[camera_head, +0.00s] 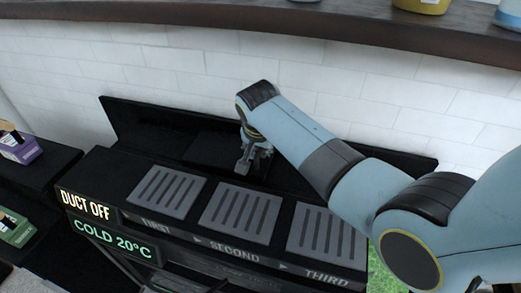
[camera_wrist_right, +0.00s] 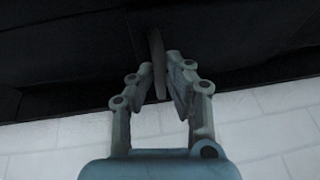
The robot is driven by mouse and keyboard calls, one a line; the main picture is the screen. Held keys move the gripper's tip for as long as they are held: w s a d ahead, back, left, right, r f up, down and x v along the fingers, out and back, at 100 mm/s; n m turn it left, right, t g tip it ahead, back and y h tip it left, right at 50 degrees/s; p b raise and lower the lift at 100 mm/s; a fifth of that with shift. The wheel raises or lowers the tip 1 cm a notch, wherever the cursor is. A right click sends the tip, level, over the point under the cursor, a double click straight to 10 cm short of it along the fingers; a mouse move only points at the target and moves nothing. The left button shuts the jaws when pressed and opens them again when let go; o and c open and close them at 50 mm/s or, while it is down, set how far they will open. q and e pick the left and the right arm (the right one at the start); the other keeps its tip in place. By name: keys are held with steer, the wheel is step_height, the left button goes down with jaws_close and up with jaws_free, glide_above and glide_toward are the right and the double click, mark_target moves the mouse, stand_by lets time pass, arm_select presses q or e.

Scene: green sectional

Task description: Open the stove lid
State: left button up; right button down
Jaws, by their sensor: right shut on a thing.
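The black stove (camera_head: 118,182) has a row of three grey slatted plates along its front, above labels reading FIRST, SECOND and THIRD. A long black panel (camera_head: 150,122), which looks like the stove lid, stands tilted up behind them along the wall. My right gripper (camera_head: 244,168) reaches down in front of this panel, behind the plates. The handle is hidden in the head view. My left gripper is not in view.
A dark shelf (camera_head: 300,30) with several containers runs along the white tiled wall above. A dark counter (camera_head: 40,172) with a purple box (camera_head: 20,150) and a green box (camera_head: 15,228) stands at the left. A green patch (camera_head: 385,275) shows at the lower right.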

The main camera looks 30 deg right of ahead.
steer(key=w+a+r+n+g+h+b, duration=0.1)
steer(key=w+a+r+g+h+b, duration=0.2)
steer(key=r, duration=0.7)
steer(key=w+a+g+h, duration=0.1)
steer(key=w+a, duration=0.1)
steer(key=w, duration=0.1)
steer(key=shift+w+a+r+g+b, duration=0.15)
steer(key=shift+a+r+g+b, duration=0.15)
steer(key=shift+r+b, duration=0.1)
steer(key=c, duration=1.3)
jaws_free()
steer(key=shift+c, duration=0.2)
steer(key=v, duration=0.7)
steer(key=shift+a+r, duration=0.15)
